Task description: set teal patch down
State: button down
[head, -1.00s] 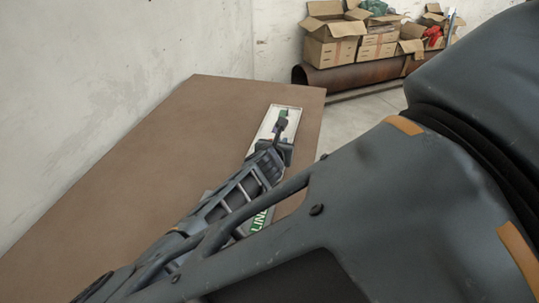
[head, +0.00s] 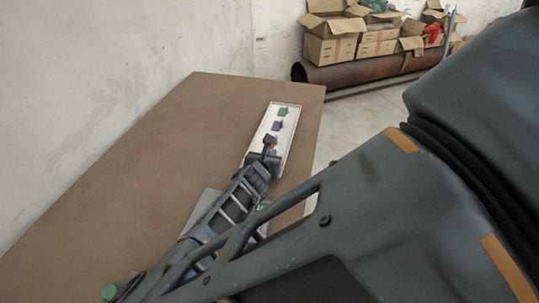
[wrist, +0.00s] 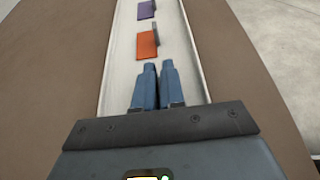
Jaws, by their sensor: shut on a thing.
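My gripper (head: 269,142) is over the long white tray (head: 286,146). In the wrist view my gripper (wrist: 157,66) has its two blue fingers close together, above the tray floor between its side walls. It is shut on the teal patch, which the fingers hide in both views. An orange patch (wrist: 148,45) lies just ahead of the fingertips, with a purple patch (wrist: 146,9) beyond it. In the head view the purple patch (head: 276,126) and a green patch (head: 283,112) lie toward the far end of the tray.
The tray lies near the right edge of a brown table (head: 190,150). The table left of the tray is clear. A green round thing (head: 113,292) shows at the lower left. Cardboard boxes (head: 335,38) and a rusty pipe (head: 345,74) are behind, off the table.

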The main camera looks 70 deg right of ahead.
jog(key=c, duration=1.2)
grip_release()
jog(key=shift+r, duration=0.1)
jog(key=b+v, duration=0.1)
jog(key=v, duration=1.1)
